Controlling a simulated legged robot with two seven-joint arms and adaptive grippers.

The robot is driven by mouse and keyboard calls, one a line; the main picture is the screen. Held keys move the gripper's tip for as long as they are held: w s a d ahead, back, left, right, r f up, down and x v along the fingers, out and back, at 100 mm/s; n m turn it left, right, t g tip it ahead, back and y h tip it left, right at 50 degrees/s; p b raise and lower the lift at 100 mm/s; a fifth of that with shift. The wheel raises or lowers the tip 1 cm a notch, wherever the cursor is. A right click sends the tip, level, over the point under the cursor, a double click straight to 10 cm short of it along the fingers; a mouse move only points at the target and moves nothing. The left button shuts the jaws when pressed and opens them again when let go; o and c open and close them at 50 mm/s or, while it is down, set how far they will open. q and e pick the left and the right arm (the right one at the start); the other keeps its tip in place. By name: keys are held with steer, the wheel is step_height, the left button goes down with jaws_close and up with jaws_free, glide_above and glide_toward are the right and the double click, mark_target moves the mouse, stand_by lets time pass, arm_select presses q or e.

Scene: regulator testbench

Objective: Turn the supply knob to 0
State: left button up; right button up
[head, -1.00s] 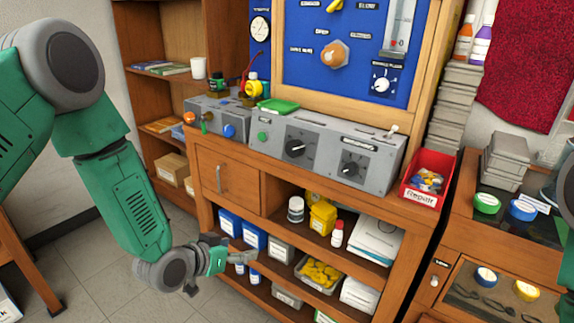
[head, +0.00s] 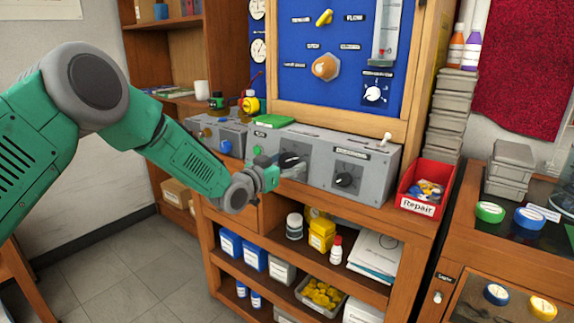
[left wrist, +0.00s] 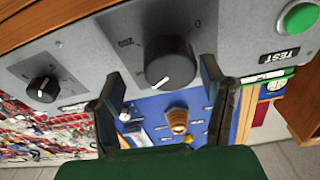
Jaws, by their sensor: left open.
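A large black knob (left wrist: 168,62) sits on the grey control box (left wrist: 70,50), with a "0" mark and a green TEST button beside it in the left wrist view. Its white pointer line is turned away from the "0". In the head view this knob (head: 290,158) is partly hidden by my gripper. My left gripper (head: 288,168) is open in front of it; in the left wrist view its fingers (left wrist: 161,72) appear to either side of the knob, with no clear contact. The knob's name label is not legible. My right gripper is out of view.
A second, smaller black knob (head: 346,180) is on the same box, right of the large one. A toggle switch (head: 387,138) stands on top. A red Repair bin (head: 418,207) is to the right. A blue panel (head: 290,75) rises behind, and open shelves (head: 270,270) lie below.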

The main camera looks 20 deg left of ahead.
arm_select(q)
steer(key=shift+w+d+r, duration=0.1)
steer(key=shift+w+d, duration=0.55)
steer(key=shift+d, duration=0.3)
steer(key=a, duration=0.3)
steer(key=shift+w+a+f, duration=0.2)
steer(key=shift+w+f, duration=0.15)
steer(key=shift+f, duration=0.05)
steer(key=shift+a, duration=0.25)
steer(key=c, duration=0.3)
steer(key=shift+s+d+r, duration=0.1)
steer(key=shift+d+r, duration=0.1)
steer(key=shift+d, duration=0.3)
steer(key=shift+d+r, duration=0.15)
steer(key=shift+d, duration=0.3)
steer(key=c, duration=0.9)
steer(key=shift+o, duration=0.2)
steer(key=shift+d, duration=0.25)
steer(key=shift+a+f, duration=0.15)
steer(key=shift+a, duration=0.45)
steer(key=shift+d+n, duration=0.3)
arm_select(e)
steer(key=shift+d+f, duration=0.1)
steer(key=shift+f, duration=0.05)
